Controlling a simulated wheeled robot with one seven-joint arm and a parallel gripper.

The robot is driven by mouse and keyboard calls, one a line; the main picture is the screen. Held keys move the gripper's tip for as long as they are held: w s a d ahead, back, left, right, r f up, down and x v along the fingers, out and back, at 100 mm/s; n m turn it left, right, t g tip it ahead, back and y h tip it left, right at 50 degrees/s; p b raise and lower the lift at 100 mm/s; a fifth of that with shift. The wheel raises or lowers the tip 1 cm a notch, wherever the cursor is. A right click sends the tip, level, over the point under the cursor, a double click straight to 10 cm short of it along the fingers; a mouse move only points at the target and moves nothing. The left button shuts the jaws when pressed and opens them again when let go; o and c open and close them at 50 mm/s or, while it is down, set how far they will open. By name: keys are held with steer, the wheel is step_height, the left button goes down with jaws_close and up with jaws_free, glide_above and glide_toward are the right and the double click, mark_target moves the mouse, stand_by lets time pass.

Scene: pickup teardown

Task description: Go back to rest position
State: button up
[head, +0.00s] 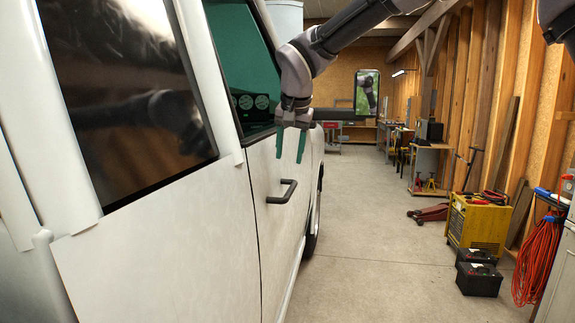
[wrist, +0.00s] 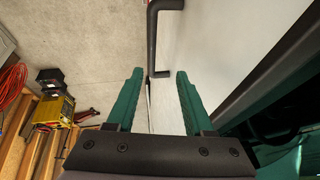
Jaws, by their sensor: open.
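My gripper (head: 290,147) has green fingers and is open and empty in the head view. It points down in front of the white pickup's door (head: 262,175), just above the black door handle (head: 282,192). In the wrist view my gripper (wrist: 157,85) shows its two green fingers spread apart. The door handle (wrist: 153,42) appears beyond the fingertips, with nothing between the fingers touching them. The door looks closed in the head view.
The side mirror (head: 367,92) stands out just right of my gripper. Along the right wall are a yellow machine (head: 478,222), black batteries (head: 479,279), a red floor jack (head: 428,213) and a coiled red hose (head: 535,262). The concrete floor (head: 375,240) between is clear.

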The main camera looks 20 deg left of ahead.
steer(key=shift+r, duration=0.2)
steer(key=shift+d, duration=0.15)
steer(key=w+d+r+m, duration=0.1)
steer(key=d+r, duration=0.3)
steer(key=d, duration=1)
steer(key=d+r+m, duration=0.1)
steer(key=d+r, duration=0.3)
steer(key=d, duration=0.9)
steer(key=s+d+f+m+t, duration=0.1)
steer(key=s+d+f, duration=0.1)
steer(key=s+d, duration=0.5)
steer(key=s+d+f+m+t, duration=0.1)
steer(key=s+d+m+t, duration=0.1)
steer(key=s+d, duration=0.6)
steer(key=shift+d+f+h, duration=0.3)
steer(key=shift+d+f, duration=0.05)
steer(key=shift+d, duration=2.6)
